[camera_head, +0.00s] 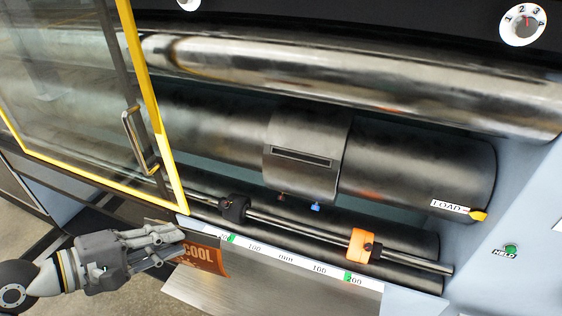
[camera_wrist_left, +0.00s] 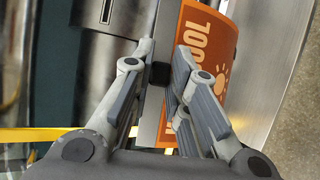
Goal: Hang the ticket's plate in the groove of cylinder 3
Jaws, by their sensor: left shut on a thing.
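A large dark cylinder (camera_head: 420,165) lies across the machine. A grey band (camera_head: 306,135) around it has a long narrow dark groove (camera_head: 301,157) facing me. The plate is apart from the groove, lower and to the left. No cylinder number is readable. My right gripper is out of view.
A yellow-framed glass door (camera_head: 150,100) with a handle stands at left. A thin rod (camera_head: 300,232) carries a black clamp (camera_head: 234,208) and an orange clamp (camera_head: 361,245) below the cylinder. A ruler strip (camera_head: 300,266) runs beneath. A numbered dial (camera_head: 523,24), LOAD label (camera_head: 449,207) and green HELD light (camera_head: 510,250) are at right.

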